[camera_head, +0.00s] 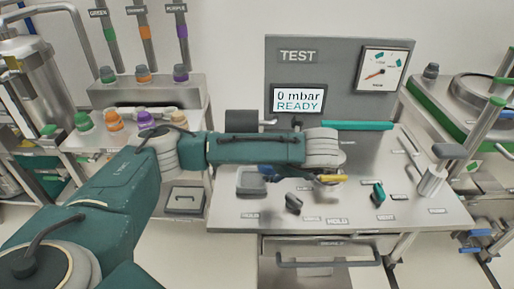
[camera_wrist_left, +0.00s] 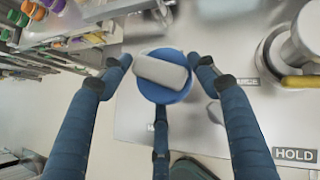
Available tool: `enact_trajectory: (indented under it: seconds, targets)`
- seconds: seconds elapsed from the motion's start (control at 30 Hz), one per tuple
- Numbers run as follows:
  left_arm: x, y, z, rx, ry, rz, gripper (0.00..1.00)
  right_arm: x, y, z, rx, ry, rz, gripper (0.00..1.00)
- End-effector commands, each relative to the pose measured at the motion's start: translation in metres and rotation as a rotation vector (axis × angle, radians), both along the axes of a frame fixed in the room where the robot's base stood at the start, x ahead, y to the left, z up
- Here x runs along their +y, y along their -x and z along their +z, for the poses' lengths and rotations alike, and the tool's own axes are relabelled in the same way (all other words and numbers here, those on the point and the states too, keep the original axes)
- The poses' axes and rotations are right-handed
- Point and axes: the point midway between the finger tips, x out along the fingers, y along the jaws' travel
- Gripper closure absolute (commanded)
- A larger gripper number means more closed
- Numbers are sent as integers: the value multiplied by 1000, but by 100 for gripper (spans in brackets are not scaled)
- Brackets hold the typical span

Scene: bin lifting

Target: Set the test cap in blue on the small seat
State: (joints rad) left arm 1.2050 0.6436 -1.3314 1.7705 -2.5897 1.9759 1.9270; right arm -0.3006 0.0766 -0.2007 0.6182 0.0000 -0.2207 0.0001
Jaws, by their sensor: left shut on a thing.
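The blue test cap (camera_wrist_left: 165,96), with a grey bar handle across its top, is in the left wrist view. The fingertips of my left gripper (camera_wrist_left: 160,64) are shut on it at both ends of the handle, and a third finger is below it. The cap is over the metal bench top, left of a round metal fitting (camera_wrist_left: 307,38) with a yellow lever. I cannot tell whether its underside touches anything. The small seat cannot be made out. In the head view my left arm hides much of this area. My right gripper is not in view.
The test bench (camera_head: 225,204) carries a dark knob (camera_head: 293,203), a green knob (camera_head: 378,194) and a panel reading 0 mbar READY (camera_head: 298,100). A shelf with green, orange and purple caps (camera_head: 146,120) stands at left. A post (camera_head: 432,180) rises at the bench's right end.

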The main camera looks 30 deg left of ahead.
Motion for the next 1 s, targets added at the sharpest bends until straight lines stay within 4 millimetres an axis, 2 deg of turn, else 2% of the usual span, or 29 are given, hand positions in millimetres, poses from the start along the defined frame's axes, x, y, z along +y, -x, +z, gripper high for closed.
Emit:
enact_trajectory:
  seconds: [0.03,0.1,0.2,0.3,0.57,1.0]
  targets:
    - [18,-8,6,-8,-2,95,76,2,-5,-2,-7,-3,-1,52]
    - [37,-11,12,-9,0,197,76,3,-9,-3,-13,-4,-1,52]
    - [55,-14,18,-8,3,296,76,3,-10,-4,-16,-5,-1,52]
    - [64,-15,21,-6,4,345,76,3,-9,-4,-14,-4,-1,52]
    - [67,-15,15,-4,6,361,76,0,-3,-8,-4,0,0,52]
    - [67,-15,-25,-4,5,359,76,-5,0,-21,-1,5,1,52]
